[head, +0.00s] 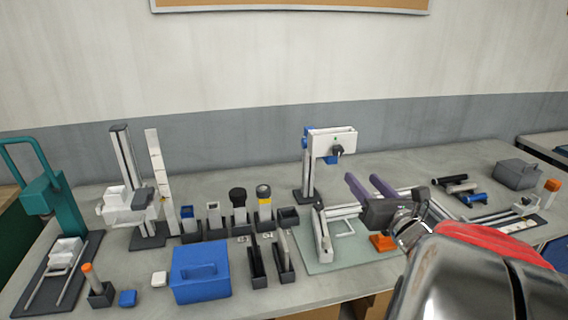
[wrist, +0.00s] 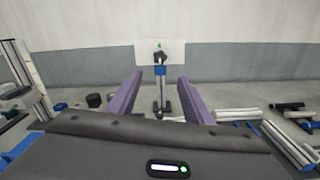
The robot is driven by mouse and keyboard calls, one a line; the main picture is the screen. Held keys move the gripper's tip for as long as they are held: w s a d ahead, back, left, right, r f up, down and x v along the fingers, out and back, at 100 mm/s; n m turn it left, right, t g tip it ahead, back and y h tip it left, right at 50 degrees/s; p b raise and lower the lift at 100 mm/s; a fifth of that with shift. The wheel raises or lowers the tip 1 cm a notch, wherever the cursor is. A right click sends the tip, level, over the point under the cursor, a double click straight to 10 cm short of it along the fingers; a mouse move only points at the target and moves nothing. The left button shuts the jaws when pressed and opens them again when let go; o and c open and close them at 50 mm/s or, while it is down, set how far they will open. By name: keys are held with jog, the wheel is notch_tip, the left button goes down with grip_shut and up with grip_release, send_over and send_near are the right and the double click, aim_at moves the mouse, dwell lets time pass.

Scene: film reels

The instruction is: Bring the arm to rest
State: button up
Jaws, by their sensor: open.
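My gripper (head: 370,188) is at the right of the middle in the head view, reaching out over the pale green mat (head: 318,262). Its two purple fingers are spread apart with nothing between them. In the wrist view my gripper (wrist: 158,88) shows both fingers pointing ahead toward the wall, level and open. My dark wrist and red and silver arm come in from the lower right.
A blue box (head: 200,274) stands at the front, with several small holders behind it. A teal press (head: 42,190) and a white-headed stand (head: 130,200) are at the left. Black, white and blue rolls (head: 458,188) and a grey box (head: 517,174) lie at the right.

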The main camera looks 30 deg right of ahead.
dwell(0.5)
jog(key=w+a+m+g+h, duration=0.1)
jog(key=w+a+m+g, duration=0.25)
jog(key=m, duration=0.65)
jog(key=w+a+m+g, duration=0.2)
jog(key=a+m, duration=0.3)
jog(key=m, duration=0.4)
jog(key=s+a+f+m+g+y, duration=0.2)
jog(key=s+a+f+m, duration=0.1)
jog(key=a, duration=0.5)
jog(key=s+a+f+m+g+y, duration=0.2)
jog(key=s+a+f+m, duration=0.1)
jog(key=s+a, duration=0.4)
jog(key=s+a+f+m+g+y, duration=0.2)
jog(key=s+a+m, duration=0.3)
jog(key=a, duration=0.4)
jog(key=shift+s+f+m, duration=0.3)
jog(key=shift+f, duration=0.4)
